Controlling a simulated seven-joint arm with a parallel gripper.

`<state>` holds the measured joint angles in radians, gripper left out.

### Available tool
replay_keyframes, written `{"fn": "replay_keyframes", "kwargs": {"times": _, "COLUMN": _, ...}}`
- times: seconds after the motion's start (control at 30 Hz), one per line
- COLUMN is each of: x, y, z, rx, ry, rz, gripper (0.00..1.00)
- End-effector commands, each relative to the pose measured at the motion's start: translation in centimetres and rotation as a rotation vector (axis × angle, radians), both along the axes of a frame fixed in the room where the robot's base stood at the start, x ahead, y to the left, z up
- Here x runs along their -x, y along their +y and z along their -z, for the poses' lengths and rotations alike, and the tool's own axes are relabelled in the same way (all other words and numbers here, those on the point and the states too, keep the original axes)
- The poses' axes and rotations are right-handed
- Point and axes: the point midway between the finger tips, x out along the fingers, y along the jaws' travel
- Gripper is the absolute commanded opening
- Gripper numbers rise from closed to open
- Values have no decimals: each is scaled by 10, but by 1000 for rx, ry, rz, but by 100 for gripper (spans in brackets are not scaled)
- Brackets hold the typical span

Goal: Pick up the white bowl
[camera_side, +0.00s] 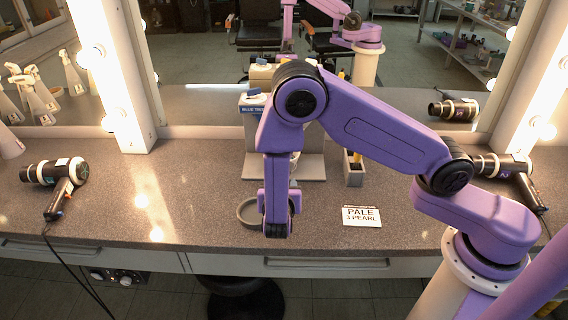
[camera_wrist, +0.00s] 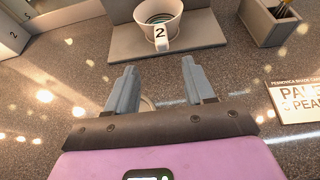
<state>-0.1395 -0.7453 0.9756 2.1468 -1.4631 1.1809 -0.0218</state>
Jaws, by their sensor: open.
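A white bowl (camera_wrist: 158,20) with a darker inside sits on a grey platform (camera_wrist: 120,45) at the top of the wrist view. In the side view my arm hides most or all of this bowl. My gripper (camera_wrist: 158,66) is open, with its two grey fingers apart and nothing seen between their tips. The fingers are short of the platform in the wrist view. In the side view the gripper end (camera_side: 278,222) hangs low over the counter, in front of the platform.
A round grey dish (camera_side: 245,213) lies beside my gripper, partly hidden. A PALE 3 PEARL card (camera_side: 361,216) and a grey holder (camera_side: 353,172) are to the right. Hair dryers lie left (camera_side: 58,178) and right (camera_side: 505,168).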

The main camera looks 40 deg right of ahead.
Motion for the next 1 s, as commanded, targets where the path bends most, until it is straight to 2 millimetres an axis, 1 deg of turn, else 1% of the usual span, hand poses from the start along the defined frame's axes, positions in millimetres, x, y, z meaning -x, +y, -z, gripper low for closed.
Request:
{"fn": "replay_keyframes", "kwargs": {"times": 0.03, "x": -7, "y": -8, "z": 4, "rx": 0, "ry": 0, "rz": 4, "gripper": 53}}
{"fn": "replay_keyframes", "kwargs": {"times": 0.1, "x": -15, "y": -16, "z": 9, "rx": 1, "ry": 1, "rz": 5, "gripper": 53}}
{"fn": "replay_keyframes", "kwargs": {"times": 0.3, "x": -35, "y": -35, "z": 20, "rx": -1, "ry": 0, "rz": 3, "gripper": 53}}
{"fn": "replay_keyframes", "kwargs": {"times": 0.53, "x": -43, "y": -45, "z": 25, "rx": -1, "ry": 1, "rz": 2, "gripper": 53}}
{"fn": "replay_keyframes", "kwargs": {"times": 0.8, "x": -66, "y": -72, "z": 33, "rx": -2, "ry": 0, "rz": 5, "gripper": 53}}
{"fn": "replay_keyframes", "kwargs": {"times": 1.0, "x": -75, "y": -79, "z": 38, "rx": -1, "ry": 0, "rz": 1, "gripper": 53}}
